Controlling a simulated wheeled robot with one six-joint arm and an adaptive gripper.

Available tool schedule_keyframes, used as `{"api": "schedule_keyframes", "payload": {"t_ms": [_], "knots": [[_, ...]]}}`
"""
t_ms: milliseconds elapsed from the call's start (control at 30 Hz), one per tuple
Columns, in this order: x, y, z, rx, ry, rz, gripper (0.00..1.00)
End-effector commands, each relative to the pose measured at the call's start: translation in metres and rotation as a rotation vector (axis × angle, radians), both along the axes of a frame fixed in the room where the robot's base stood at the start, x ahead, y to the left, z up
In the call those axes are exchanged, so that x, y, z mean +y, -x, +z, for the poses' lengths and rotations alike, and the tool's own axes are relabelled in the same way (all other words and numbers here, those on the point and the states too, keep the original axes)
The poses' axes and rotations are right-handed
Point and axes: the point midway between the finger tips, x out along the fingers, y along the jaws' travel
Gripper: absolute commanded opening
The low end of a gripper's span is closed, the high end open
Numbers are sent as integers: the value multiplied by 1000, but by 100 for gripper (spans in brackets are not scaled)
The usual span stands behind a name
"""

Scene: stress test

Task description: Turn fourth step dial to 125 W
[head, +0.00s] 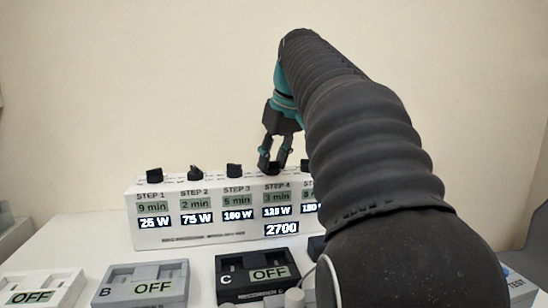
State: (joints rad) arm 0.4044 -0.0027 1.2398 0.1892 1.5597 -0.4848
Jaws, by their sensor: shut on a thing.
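The white control box (150,235) stands on the table and carries a row of black dials on top. Its STEP 4 display (277,211) appears to read 125 W, with 3 min above it. My gripper (271,166) points down over STEP 4 and is shut on the fourth step dial, which is mostly hidden between the fingertips. The STEP 1 dial (154,175), STEP 2 dial (195,173) and STEP 3 dial (234,171) stand clear to the left, above displays reading 25 W, 75 W and 150 W.
A larger display (281,229) reads 2700. In front are a white unit (40,287), grey unit B (120,275) and black unit C (232,280), each showing OFF. My arm hides the box's right end. A TEST-labelled thing (517,284) shows at right.

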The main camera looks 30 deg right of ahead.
Motion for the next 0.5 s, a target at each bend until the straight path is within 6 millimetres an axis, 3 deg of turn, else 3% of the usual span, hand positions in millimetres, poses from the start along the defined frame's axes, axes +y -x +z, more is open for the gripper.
{"api": "schedule_keyframes", "payload": {"t_ms": [100,133,200,233,500], "knots": [[0,0,0,-1,-1,1,0],[0,0,0,-2,-1,1,36],[0,0,0,-2,-1,1,54],[0,0,0,-1,-1,1,58],[0,0,0,-1,-1,1,58]]}}
